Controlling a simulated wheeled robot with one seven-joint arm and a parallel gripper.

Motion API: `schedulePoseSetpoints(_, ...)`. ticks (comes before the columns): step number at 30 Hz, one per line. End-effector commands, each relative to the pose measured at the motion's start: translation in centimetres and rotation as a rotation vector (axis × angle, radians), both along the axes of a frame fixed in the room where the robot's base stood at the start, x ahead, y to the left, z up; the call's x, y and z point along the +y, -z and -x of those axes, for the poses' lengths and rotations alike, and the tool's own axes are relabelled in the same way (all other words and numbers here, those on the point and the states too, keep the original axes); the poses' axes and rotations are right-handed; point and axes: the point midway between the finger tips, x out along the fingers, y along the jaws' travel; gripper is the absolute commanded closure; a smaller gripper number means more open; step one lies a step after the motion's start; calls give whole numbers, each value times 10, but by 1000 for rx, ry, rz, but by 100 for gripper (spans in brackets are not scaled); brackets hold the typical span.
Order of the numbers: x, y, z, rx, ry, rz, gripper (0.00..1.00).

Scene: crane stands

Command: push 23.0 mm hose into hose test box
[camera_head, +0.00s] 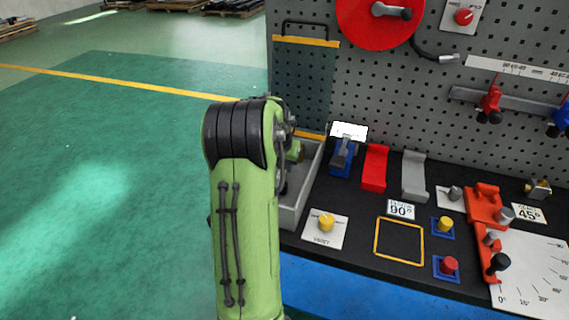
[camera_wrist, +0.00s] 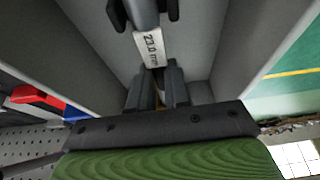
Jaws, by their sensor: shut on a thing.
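In the wrist view a white tag reading "23.0 mm" (camera_wrist: 151,49) sits on a grey hose piece (camera_wrist: 143,14) with dark parts at its sides, just beyond my fingertips. My gripper (camera_wrist: 154,76) is shut on the hose near this tag; the grip itself is partly hidden by the fingers. Both are between the walls of a grey open box (camera_wrist: 92,30). In the head view this box shows as a grey rim (camera_head: 290,214) at the bench's left end. My green arm hides most of it, along with the gripper and hose. I cannot tell how the hose touches the box.
Right of the box, the dark bench holds a blue holder (camera_head: 343,160), a red holder (camera_head: 374,168), a grey holder (camera_head: 414,176) and a yellow knob (camera_head: 326,222) on a plate. A grey pegboard (camera_head: 420,105) stands behind. Open green floor (camera_head: 110,200) lies left.

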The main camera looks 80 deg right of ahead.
Motion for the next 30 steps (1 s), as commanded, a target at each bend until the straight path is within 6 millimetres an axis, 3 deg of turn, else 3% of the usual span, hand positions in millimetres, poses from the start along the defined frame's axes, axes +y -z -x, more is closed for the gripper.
schedulePoseSetpoints(10,-4,-1,0,0,1,2,100)
schedulePoseSetpoints(11,-4,-1,0,0,1,2,78)
schedulePoseSetpoints(16,-4,-1,0,0,0,1,53)
schedulePoseSetpoints(25,-2,-3,0,0,0,0,53)
schedulePoseSetpoints(30,9,-35,-2,-2,-3,4,53)
